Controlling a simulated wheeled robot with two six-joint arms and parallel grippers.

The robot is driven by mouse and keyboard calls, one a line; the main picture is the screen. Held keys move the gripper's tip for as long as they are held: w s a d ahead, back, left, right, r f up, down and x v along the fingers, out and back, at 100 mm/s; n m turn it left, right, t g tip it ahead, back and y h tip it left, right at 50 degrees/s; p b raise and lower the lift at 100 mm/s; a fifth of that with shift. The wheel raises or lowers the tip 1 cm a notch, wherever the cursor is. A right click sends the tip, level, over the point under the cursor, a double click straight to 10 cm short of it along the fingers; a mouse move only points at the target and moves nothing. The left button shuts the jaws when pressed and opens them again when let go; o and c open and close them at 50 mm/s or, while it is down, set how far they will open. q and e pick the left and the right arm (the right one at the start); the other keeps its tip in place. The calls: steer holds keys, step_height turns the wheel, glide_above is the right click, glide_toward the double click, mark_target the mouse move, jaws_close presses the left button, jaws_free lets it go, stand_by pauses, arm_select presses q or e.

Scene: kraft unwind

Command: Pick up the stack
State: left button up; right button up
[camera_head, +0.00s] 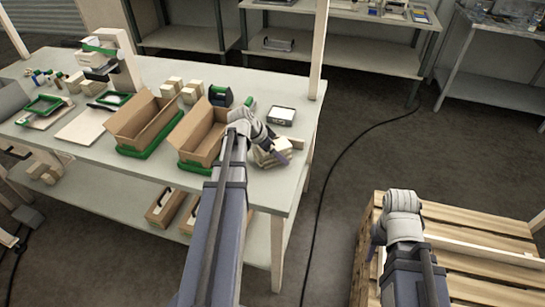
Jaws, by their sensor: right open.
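A small cream stack (268,158) sits near the right end of the workbench (255,187). It looks like several layers, but its details are too small to tell. My left arm reaches over the bench, and its gripper (276,145) is at the stack, partly over it. I cannot tell whether its fingers touch or grip the stack. My right gripper (377,240) is open, hanging beside my right wrist above the wooden pallet, far from the stack; its fingers are partly hidden by the wrist.
Two open cardboard boxes (143,117) in green trays stand left of the stack. A dark-framed device (281,116) lies behind it. A wooden post (318,50) rises at the bench's back right corner. The pallet (475,262) is at right; open floor lies between.

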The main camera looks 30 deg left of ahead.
arm_select(q)
steer(key=shift+r, duration=0.1)
steer(key=c, duration=1.5)
arm_select(e)
steer(key=shift+r, duration=0.1)
arm_select(q)
steer(key=shift+r, duration=0.1)
